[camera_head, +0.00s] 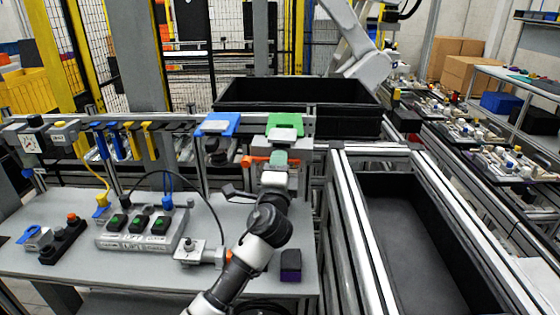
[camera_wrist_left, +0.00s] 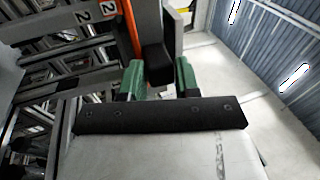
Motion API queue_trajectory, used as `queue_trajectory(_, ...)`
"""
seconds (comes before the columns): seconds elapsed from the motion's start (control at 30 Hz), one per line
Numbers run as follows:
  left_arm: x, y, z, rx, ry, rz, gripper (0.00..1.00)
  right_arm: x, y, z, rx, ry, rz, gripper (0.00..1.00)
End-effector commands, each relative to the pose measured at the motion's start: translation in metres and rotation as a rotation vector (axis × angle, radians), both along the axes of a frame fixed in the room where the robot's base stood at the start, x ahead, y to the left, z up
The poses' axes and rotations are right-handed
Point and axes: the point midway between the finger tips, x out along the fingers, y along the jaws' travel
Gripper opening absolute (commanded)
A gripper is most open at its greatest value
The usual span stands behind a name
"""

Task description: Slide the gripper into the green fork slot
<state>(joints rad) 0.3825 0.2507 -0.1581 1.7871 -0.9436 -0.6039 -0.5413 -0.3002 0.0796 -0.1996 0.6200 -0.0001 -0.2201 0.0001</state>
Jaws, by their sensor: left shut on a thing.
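The green fork slot (camera_head: 286,119) is on the rail at the back edge of the workbench, with a pale grey block (camera_head: 285,133) at its front. My left gripper (camera_head: 279,159) is just below and in front of it. In the left wrist view its green fingers (camera_wrist_left: 159,78) are closed on a dark piece (camera_wrist_left: 152,45) with an orange strip. The orange part (camera_head: 256,160) also shows on both sides of the fingers in the head view. The held piece is partly hidden, and I cannot tell whether it touches the slot. My right gripper is not in view.
A grey button box (camera_head: 146,232) and a purple-black block (camera_head: 291,266) are on the bench. A black crate (camera_head: 300,92) is behind the rail; a framed conveyor (camera_head: 400,250) is at right.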

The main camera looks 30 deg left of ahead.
Motion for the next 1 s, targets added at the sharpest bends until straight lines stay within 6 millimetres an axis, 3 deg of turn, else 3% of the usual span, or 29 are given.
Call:
queue_trajectory(0.7, -0.032, -0.012, 0.000, 0.001, -0.004, 0.000, 0.00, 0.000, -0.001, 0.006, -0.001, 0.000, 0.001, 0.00)
queue_trajectory(1.0, -0.035, -0.013, 0.000, 0.001, -0.005, 0.000, 0.00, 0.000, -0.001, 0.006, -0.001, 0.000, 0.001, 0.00)
